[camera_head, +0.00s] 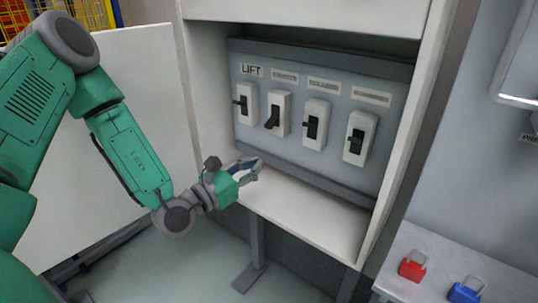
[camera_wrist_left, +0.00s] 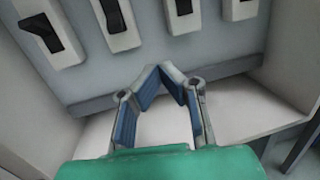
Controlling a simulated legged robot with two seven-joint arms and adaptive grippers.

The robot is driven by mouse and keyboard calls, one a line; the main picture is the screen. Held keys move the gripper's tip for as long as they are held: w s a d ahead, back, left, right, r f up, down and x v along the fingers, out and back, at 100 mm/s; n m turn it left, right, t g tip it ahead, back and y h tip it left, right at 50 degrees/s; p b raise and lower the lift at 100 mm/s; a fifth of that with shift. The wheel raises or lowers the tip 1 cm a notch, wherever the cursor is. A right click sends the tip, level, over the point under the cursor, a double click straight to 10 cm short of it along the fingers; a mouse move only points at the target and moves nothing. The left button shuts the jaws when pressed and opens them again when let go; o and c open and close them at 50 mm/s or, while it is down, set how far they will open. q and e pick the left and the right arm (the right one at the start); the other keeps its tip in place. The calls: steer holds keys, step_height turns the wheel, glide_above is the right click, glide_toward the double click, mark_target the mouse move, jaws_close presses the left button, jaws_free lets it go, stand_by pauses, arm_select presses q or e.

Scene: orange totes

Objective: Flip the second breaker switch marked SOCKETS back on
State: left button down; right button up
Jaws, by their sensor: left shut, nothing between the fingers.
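A row of several white breakers with black levers is mounted on a grey panel (camera_head: 300,65) inside an open cabinet. The second breaker (camera_head: 285,104) from the left has its lever (camera_head: 271,118) tilted down, lower than its neighbours' levers. Its label (camera_head: 285,76) is too blurred to read. The first breaker (camera_head: 246,101) is under the label LIFT. My left gripper (camera_head: 258,164) is shut and empty, below the first and second breakers and apart from them. In the left wrist view its blue-padded fingers (camera_wrist_left: 160,72) meet at the tips below the breaker row. My right gripper is not in view.
The cabinet's white bottom ledge (camera_head: 310,205) lies under the gripper. The open door (camera_head: 120,110) stands at left behind my arm, and the side wall (camera_head: 412,130) bounds the right. Red (camera_head: 412,265) and blue (camera_head: 465,291) padlocks lie on a shelf at lower right.

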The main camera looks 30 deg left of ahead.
mark_target(275, 127)
arm_select(q)
steer(key=a+y, duration=0.1)
steer(key=a+n+t+y, duration=0.1)
steer(key=a+r+n+y, duration=0.1)
steer(key=a, duration=0.1)
steer(key=shift+w+a, duration=0.1)
steer(key=shift+w, duration=0.2)
steer(key=w, duration=0.3)
steer(key=w+r, duration=0.1)
steer(key=w, duration=0.2)
steer(key=w+d+b, duration=0.1)
steer(key=w, duration=0.3)
steer(key=shift+r, duration=0.25)
steer(key=shift+a, duration=0.1)
